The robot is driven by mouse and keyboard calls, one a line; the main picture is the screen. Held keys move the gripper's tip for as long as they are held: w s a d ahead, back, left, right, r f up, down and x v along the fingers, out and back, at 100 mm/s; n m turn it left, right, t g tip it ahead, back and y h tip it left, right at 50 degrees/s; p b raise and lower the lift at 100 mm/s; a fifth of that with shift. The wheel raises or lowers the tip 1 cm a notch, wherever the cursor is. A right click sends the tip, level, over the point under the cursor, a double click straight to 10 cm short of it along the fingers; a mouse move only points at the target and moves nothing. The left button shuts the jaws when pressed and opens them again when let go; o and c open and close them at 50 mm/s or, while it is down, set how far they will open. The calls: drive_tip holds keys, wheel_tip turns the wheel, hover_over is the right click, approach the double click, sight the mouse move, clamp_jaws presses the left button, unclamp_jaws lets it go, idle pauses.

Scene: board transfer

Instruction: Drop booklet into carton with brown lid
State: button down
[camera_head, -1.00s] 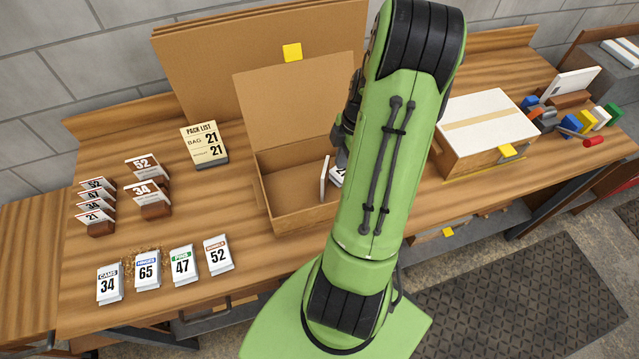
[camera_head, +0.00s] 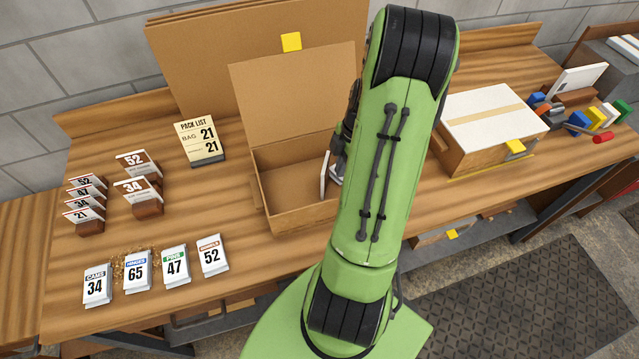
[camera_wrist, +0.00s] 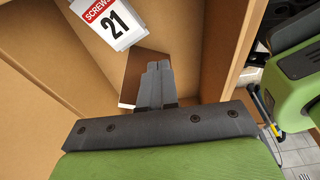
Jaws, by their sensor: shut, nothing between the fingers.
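The open carton (camera_head: 300,216) with its raised brown lid (camera_head: 285,95) stands mid-table. The wrist view shows its inside and wall (camera_wrist: 228,45). My gripper (camera_wrist: 158,66) is shut with its fingertips over the carton floor; my arm hides it in the head view. A dark brown flat piece with a white edge, apparently the booklet (camera_wrist: 131,82), lies beside and partly behind the fingers. A white bag marked SCREWS 21 (camera_wrist: 112,20) is in the carton, next to the brown piece. A white upright edge (camera_head: 325,176) shows inside the carton in the head view.
A closed box with a white top (camera_head: 492,115) stands to the right. A pack list (camera_head: 200,143) reads 21. Numbered cards in holders (camera_head: 140,195) and several white bags (camera_head: 174,266) stand at left. My arm crosses the carton's right side.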

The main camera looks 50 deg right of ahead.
drive_tip(key=w+a, duration=0.4)
drive_tip(key=w, duration=0.4)
drive_tip(key=shift+a, duration=0.25)
idle(0.6)
drive_tip(key=shift+r, duration=0.1)
wheel_tip(320, 180, up, 8)
drive_tip(key=p, duration=0.5)
idle(0.4)
